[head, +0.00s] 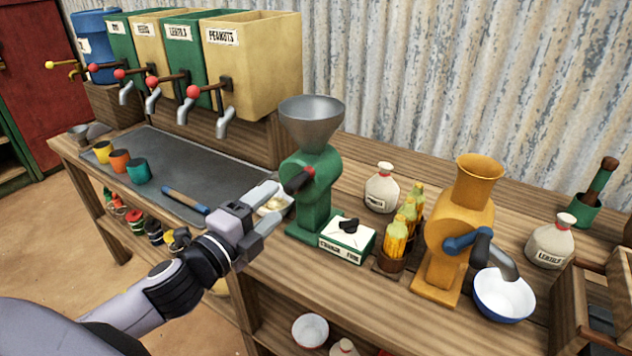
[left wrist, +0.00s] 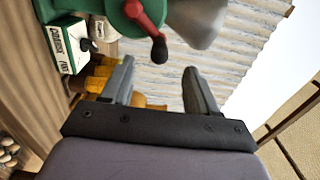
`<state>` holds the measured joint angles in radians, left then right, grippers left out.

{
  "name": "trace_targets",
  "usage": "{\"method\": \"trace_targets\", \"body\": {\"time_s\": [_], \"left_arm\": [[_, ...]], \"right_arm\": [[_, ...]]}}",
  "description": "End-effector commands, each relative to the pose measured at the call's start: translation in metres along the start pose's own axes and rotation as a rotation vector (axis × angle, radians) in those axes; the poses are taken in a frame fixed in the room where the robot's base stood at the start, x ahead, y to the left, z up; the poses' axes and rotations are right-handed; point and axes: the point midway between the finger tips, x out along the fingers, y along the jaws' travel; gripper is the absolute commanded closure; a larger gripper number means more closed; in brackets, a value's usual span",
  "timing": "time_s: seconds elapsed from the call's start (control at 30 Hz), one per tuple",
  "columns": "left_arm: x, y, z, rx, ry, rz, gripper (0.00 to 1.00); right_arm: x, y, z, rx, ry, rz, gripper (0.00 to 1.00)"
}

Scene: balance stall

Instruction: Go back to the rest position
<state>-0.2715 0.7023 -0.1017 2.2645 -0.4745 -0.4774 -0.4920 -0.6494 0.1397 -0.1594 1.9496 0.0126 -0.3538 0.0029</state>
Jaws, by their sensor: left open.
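My left gripper (head: 264,206) is open and empty in the head view. It is raised in front of the green grinder (head: 314,188), near the right end of the dark mat. In the left wrist view its two fingers (left wrist: 158,88) stand apart with nothing between them. The green grinder (left wrist: 120,15) shows there beyond the fingers, with its red and black crank. A pale item (head: 272,205) lies behind the fingers in the head view, partly hidden. My right gripper is in neither view.
Three cups stand on the dark mat (head: 190,160) at left. Dispensers with taps line the back. Floor is clear at lower left.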

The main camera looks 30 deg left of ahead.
Motion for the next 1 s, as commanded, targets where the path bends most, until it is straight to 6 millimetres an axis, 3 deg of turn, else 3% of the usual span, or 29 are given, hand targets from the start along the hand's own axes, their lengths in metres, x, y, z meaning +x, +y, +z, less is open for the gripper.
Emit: {"method": "trace_targets", "body": {"time_s": [0.37,0.47,0.57,0.7,0.8,0.9,1.0], "left_arm": [[-0.001,0.007,-0.001,-0.027,-0.002,0.016,0.40],[-0.007,0.040,-0.004,-0.157,-0.015,0.086,0.40],[-0.023,0.096,-0.014,-0.406,-0.050,0.208,0.40],[-0.062,0.182,-0.043,-0.829,-0.150,0.388,0.40],[-0.094,0.228,-0.068,-1.098,-0.240,0.485,0.40],[-0.120,0.259,-0.089,-1.299,-0.321,0.547,0.40],[-0.136,0.275,-0.103,-1.423,-0.376,0.579,0.40]], "right_arm": [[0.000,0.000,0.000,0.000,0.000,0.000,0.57],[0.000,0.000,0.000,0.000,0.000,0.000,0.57],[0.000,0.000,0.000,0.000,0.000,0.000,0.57],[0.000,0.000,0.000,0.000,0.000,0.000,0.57],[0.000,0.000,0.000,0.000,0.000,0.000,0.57],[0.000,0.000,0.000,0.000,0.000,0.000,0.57],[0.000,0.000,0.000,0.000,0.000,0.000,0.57]]}}
